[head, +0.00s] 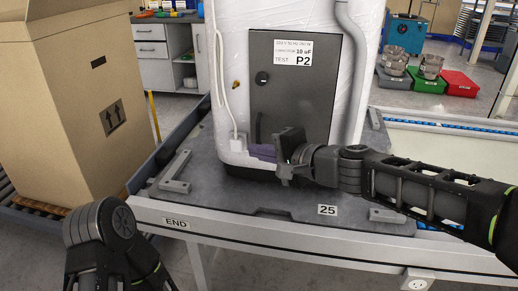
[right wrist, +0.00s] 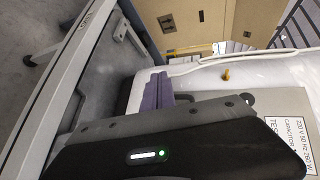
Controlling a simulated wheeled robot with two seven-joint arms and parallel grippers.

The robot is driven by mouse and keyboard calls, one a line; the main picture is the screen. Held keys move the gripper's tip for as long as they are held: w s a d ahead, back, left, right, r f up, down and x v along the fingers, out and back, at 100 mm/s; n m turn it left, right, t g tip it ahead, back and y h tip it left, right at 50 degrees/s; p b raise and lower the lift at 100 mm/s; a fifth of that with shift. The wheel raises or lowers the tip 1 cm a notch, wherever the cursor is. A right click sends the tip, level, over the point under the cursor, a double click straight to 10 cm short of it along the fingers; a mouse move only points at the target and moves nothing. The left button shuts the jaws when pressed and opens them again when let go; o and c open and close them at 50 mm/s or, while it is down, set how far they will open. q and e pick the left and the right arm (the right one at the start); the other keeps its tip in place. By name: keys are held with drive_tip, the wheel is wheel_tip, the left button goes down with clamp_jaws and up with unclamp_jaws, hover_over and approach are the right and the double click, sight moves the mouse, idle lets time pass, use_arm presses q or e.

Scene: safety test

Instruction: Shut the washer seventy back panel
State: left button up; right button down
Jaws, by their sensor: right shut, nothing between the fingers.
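The washer (head: 232,75) stands with its white, wrapped back towards me. Its dark grey back panel (head: 312,100) carries a white "P2" label, a round knob and a curved dark handle. The panel looks nearly flush with the back; I cannot tell whether a small gap is left. My right gripper (head: 262,152) is shut and empty, its purple fingers at the panel's lower left, below the handle. In the right wrist view the purple fingers (right wrist: 157,92) lie close to the white casing; contact is unclear. My left arm shows at the lower left, its gripper out of view.
The washer stands on a grey platform (head: 245,200) marked 25, with metal corner stops. A large cardboard box (head: 75,110) stands at left. A white hose and a grey pipe run down either side of the panel. Green and red bins (head: 460,84) are behind right.

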drive_tip(key=s, duration=0.1)
drive_tip(key=s+r, duration=0.1)
drive_tip(key=s, duration=0.1)
drive_tip(key=s+r, duration=0.1)
drive_tip(key=s, duration=0.1)
drive_tip(key=shift+s+d, duration=0.25)
drive_tip(key=shift+d, duration=0.1)
